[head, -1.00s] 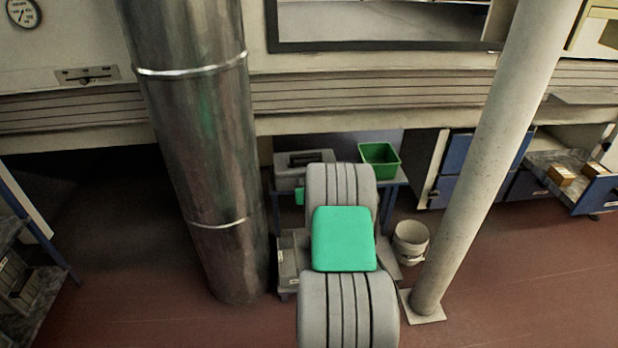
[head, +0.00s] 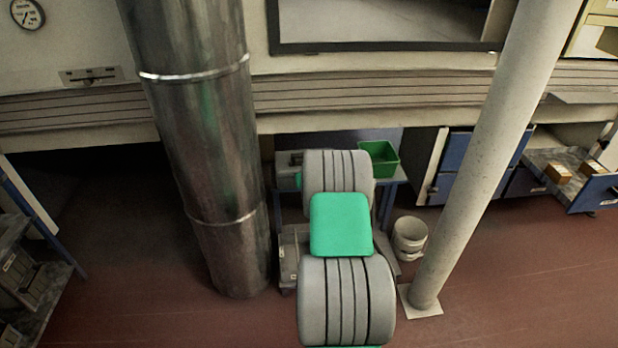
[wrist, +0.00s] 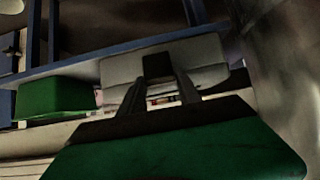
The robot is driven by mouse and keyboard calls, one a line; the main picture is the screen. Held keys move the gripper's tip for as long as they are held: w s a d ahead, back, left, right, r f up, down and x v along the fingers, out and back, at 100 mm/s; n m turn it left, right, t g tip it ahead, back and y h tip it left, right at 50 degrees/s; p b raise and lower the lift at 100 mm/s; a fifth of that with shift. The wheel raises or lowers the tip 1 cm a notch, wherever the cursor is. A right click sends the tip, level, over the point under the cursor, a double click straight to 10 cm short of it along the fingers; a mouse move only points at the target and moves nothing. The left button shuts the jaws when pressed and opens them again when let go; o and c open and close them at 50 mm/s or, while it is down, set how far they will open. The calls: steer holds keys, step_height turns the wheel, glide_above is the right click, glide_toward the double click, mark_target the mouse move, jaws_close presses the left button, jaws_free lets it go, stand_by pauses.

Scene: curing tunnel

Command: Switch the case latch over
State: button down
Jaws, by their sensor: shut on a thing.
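The grey case (wrist: 205,62) is right in front of my gripper in the wrist view. In the head view only the left part of the case (head: 286,166) shows on the blue-framed bench, behind my arm. My gripper (wrist: 158,66) reaches the case's near side, its two fingers converging on a small dark block there. The fingers are shut on this block, which appears to be the case latch. Its exact position is hard to make out because the view is dark and the fingertips cover it. In the head view my arm hides the gripper and latch.
A green bin (head: 379,158) stands on the bench beside the case; it also shows in the wrist view (wrist: 58,98). A shiny metal column (head: 205,150) rises close on the left, a pale pole (head: 480,170) on the right. A white bucket (head: 409,237) stands on the floor.

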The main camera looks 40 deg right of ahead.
steer(key=c, duration=0.8)
jaws_free()
steer(key=shift+c, duration=0.2)
steer(key=p+v, duration=0.2)
steer(key=v, duration=0.6)
steer(key=s+f+b, duration=0.2)
steer(key=f+b, duration=0.7)
steer(key=s+f+b, duration=0.2)
steer(key=f+b, duration=0.7)
steer(key=b, duration=0.1)
step_height(320, 180, up, 11)
steer(key=w+a+t+h+p, duration=0.1)
steer(key=w+a+t+h, duration=0.1)
steer(key=t+h, duration=0.3)
steer(key=w+d+t+y+b, duration=0.1)
steer(key=w+d+b, duration=0.1)
steer(key=w+d, duration=0.3)
steer(key=shift+w+r, duration=0.15)
steer(key=shift+w, duration=0.6)
